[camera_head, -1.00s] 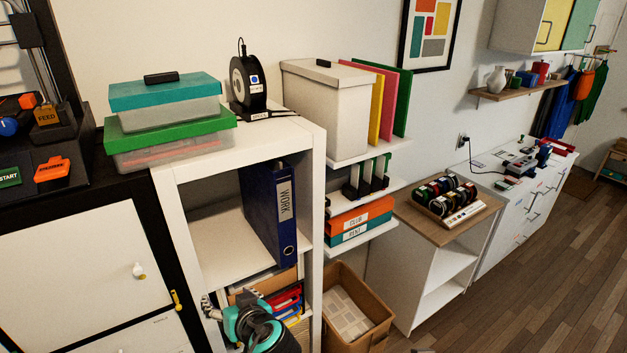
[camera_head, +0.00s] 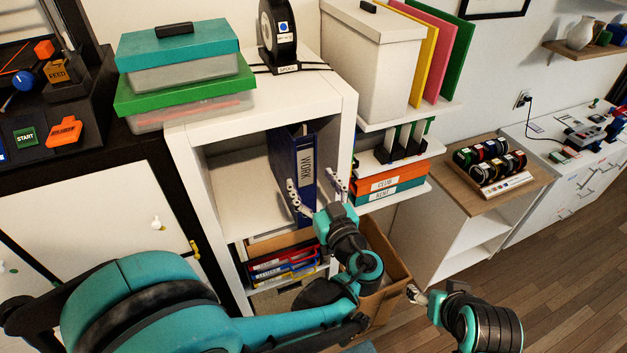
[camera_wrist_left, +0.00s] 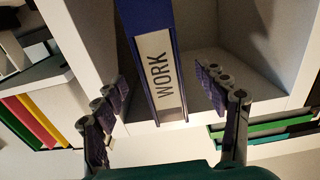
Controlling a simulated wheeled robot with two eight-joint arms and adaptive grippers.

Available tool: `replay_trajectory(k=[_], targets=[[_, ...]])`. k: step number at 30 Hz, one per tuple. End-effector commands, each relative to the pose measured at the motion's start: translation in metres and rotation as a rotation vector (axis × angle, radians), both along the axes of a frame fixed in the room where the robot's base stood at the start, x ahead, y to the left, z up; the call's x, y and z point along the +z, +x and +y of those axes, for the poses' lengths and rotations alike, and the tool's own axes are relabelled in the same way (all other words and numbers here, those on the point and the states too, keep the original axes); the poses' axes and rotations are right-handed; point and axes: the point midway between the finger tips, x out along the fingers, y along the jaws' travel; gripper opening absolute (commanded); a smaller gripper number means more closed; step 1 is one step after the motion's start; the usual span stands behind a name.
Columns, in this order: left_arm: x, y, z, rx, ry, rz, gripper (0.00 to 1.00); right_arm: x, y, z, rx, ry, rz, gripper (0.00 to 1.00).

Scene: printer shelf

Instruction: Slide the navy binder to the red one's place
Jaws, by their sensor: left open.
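The navy binder (camera_head: 287,158), with a white WORK label, stands upright against the right side of the white shelf's upper compartment. It also shows in the left wrist view (camera_wrist_left: 148,16), spine toward the camera. My left gripper (camera_head: 312,180) is open in front of the binder, one finger on each side of its spine. In the left wrist view, gaps show between the spine and both fingers. I see no upright red binder in that compartment. My right gripper (camera_head: 422,297) is low at the right, away from the binder; its finger opening is unclear.
The upper compartment (camera_head: 235,195) is empty left of the binder. Red, blue and yellow files (camera_head: 283,265) lie in the compartment below. Lidded boxes (camera_head: 185,85) and a black spool (camera_head: 281,35) stand on top. A cardboard box (camera_head: 388,270) is at the right.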

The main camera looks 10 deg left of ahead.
Motion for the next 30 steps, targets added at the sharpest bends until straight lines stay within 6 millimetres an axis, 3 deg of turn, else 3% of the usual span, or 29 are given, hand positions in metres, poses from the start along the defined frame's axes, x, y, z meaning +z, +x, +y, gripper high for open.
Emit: replay_trajectory(k=[18, 29, 30], targets=[[0.000, 0.060, 0.041, 0.002, 0.000, 0.001, 0.72, 0.002, 0.000, 0.000, 0.000, 0.000, 0.000, 0.70], [0.000, 0.065, 0.044, 0.000, 0.000, 0.001, 0.72, 0.002, 0.000, 0.000, 0.000, 0.000, 0.000, 0.70], [0.000, 0.065, 0.044, 0.000, 0.000, 0.001, 0.67, 0.002, 0.000, 0.000, 0.000, 0.000, 0.000, 0.70]])
